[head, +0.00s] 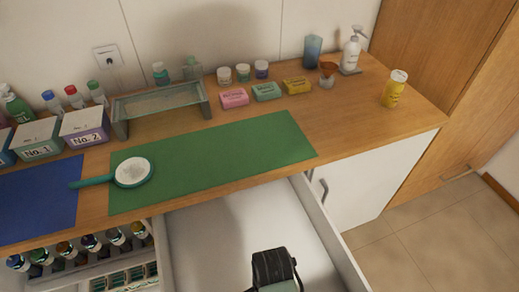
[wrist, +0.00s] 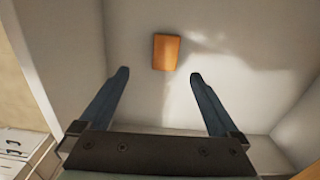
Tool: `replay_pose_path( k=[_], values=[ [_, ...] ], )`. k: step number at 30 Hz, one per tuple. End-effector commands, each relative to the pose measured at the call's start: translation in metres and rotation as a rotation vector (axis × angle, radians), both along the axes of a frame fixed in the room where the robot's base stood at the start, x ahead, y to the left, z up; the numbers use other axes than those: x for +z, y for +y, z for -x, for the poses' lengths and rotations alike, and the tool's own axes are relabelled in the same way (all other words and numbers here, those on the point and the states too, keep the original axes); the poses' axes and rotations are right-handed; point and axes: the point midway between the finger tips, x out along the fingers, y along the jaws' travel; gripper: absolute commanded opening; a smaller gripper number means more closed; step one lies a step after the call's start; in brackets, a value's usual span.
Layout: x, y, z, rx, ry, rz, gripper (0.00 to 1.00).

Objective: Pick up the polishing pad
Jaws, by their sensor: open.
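A small orange rectangular block (wrist: 166,52), which looks like the polishing pad, lies alone on the pale floor of the open drawer (head: 215,235). I see it only in the wrist view, at the upper middle. In the head view it does not show. My gripper (wrist: 159,76) is open and empty, its two fingers pointing into the drawer. The block lies just beyond the fingertips in the picture, between their lines and apart from them. The height gap is hard to judge. In the head view, the dark end of my arm is over the drawer, with the fingertips hidden.
Drawer walls (head: 335,235) surround the space. The counter above holds a green mat (head: 215,160), a blue mat (head: 40,205), a round white-and-teal brush or mirror (head: 133,172), and a glass stand (head: 160,100). Bottles fill an open compartment at left. The drawer floor around the block is clear.

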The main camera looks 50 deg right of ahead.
Motion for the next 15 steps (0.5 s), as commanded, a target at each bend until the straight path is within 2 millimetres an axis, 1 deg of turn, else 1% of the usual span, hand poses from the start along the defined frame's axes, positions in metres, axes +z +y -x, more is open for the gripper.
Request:
replay_pose_path(
  k=[1,6,9,15],
  values=[
    [-0.011,0.001,0.001,0.001,0.003,-0.001,0.97],
    [-0.043,0.000,-0.001,0.003,0.000,0.000,0.97],
    [-0.054,0.000,-0.001,0.004,-0.001,0.002,0.97],
    [-0.065,-0.001,-0.003,0.005,-0.004,0.003,0.97]
  ],
)
